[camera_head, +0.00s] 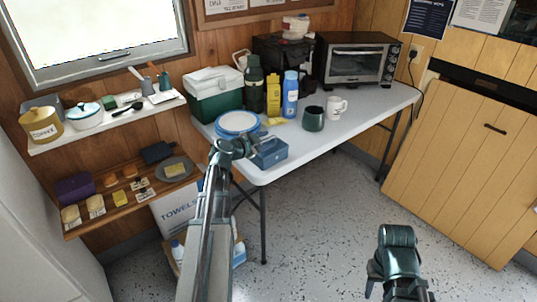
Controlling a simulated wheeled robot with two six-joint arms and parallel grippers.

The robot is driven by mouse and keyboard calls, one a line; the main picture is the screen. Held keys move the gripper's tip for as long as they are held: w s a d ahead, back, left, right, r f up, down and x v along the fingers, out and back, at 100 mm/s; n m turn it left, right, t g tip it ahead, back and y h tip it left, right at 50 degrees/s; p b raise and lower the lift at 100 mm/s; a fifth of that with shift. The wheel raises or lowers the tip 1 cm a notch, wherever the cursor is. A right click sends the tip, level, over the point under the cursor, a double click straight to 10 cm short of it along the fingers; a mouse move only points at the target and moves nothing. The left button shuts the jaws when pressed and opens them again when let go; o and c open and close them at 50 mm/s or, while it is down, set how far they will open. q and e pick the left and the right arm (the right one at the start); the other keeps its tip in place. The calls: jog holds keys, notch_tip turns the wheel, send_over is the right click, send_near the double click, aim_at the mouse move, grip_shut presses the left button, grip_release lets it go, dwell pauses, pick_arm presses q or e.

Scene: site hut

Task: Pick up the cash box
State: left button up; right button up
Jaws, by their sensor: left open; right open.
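The cash box (270,154) is a small blue box with a handle on top. It sits at the front left corner of the white table. My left gripper (247,144) is open at the left end of the cash box, close to its top. My arm hides part of that end, and I cannot tell whether the fingers touch the box. My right gripper (388,289) is open and empty, low over the floor at the bottom right, well away from the table.
On the white table (345,121), a blue-rimmed round container (237,122) stands behind the cash box. Shelves are at left; the speckled floor (330,215) is clear.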

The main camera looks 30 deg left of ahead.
pick_arm(q)
grip_shut()
dwell(1.3)
